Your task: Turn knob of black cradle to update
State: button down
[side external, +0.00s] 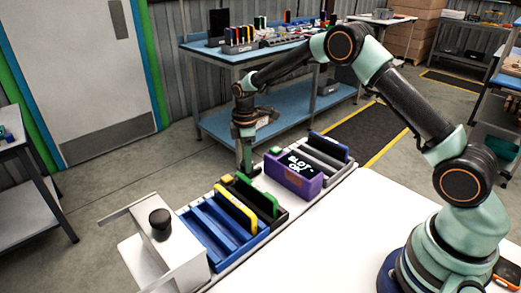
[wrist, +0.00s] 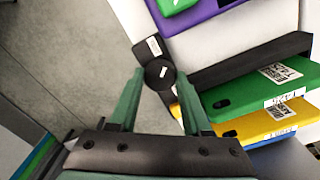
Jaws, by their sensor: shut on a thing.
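The black cradle (side external: 277,217) stands in the row of cradles on the white table and holds a green device (side external: 243,183) and a yellow device (side external: 236,200). In the wrist view the black cradle (wrist: 235,68) is at the right, with the green device (wrist: 262,88) and yellow device (wrist: 262,122) in it. Its round black knob (wrist: 160,74) with a small white label is between my fingertips. My gripper (side external: 246,172) points down at the far end of the black cradle. In the wrist view my gripper (wrist: 160,82) is shut on the knob, one finger each side.
A purple cradle (side external: 300,185) with a screen reading "SLOT-OK" stands to the right of the black one, close to my gripper. A blue cradle (side external: 215,235) stands to its left. A grey cradle (side external: 325,158) is further right. The near white tabletop (side external: 350,230) is clear.

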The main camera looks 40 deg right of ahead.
jog(key=m, duration=0.8)
jog(key=shift+m, duration=0.3)
jog(key=m, duration=0.8)
jog(key=shift+m, duration=0.3)
dwell(0.3)
jog(key=shift+c, duration=1.8)
grip_release()
